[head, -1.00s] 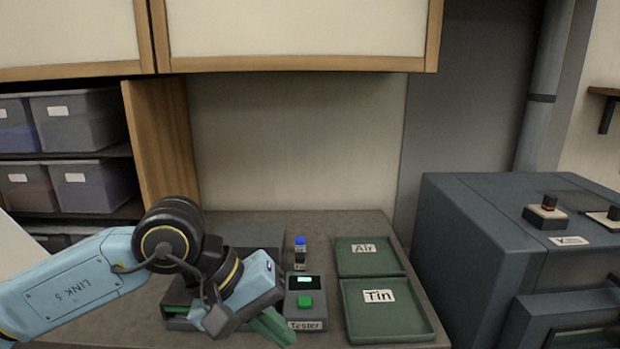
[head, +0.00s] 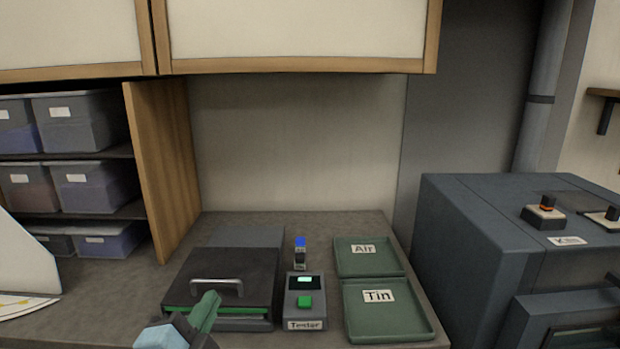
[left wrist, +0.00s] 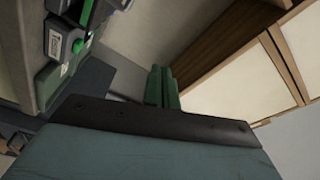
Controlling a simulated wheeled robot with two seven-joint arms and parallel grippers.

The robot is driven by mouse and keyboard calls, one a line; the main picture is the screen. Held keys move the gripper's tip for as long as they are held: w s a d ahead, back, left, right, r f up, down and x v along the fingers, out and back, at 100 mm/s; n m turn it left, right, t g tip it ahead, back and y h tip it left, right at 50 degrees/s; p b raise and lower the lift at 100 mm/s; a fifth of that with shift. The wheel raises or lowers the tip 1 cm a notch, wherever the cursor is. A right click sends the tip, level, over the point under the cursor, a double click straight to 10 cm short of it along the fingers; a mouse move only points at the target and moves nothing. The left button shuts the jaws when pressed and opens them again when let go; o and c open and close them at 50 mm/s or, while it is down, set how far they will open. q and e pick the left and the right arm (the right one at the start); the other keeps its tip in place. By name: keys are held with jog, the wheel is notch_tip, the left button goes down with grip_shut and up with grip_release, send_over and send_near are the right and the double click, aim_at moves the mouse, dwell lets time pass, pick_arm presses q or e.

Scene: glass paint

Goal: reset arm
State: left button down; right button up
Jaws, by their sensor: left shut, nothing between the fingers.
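My left gripper (head: 207,308) shows at the bottom of the head view, in front of the dark box with the metal handle. Its green fingers are together and hold nothing. In the left wrist view the shut fingers (left wrist: 162,88) point toward the wall and the wooden cabinet. Most of my left arm is outside the head view. My right gripper is not in any view.
The dark lidded box (head: 230,276) stands on the counter (head: 110,295). Right of it are the tester (head: 305,312), a small blue-topped item (head: 300,253), and the Air tray (head: 355,262) and Tin tray (head: 405,318). A kiln (head: 480,230) stands at the right.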

pick_arm(q)
jog(key=s+a+f+n+g+y, duration=0.1)
jog(key=s+a+f+n+g, duration=0.3)
jog(key=f, duration=0.4)
jog(key=s+a+f+n+g+y, duration=0.1)
jog(key=s+f+n+g+y, duration=0.1)
jog(key=s+f+n+g, duration=0.45)
jog(key=s+a+f+n+g+h, duration=0.15)
jog(key=s+f+g, duration=0.25)
jog(key=s+f, duration=0.65)
jog(key=s+f+g+b, duration=0.1)
jog(key=s+f, duration=0.1)
jog(key=f, duration=1.2)
jog(key=s+f+g+b, duration=0.1)
jog(key=s+f, duration=0.1)
jog(key=f, duration=1.2)
jog(key=s+a+f+g+b, duration=0.1)
jog(key=s+a+f+b, duration=0.1)
jog(key=s+f, duration=1.3)
jog(key=shift+s+a+y, duration=0.35)
jog(key=shift+s+a, duration=0.15)
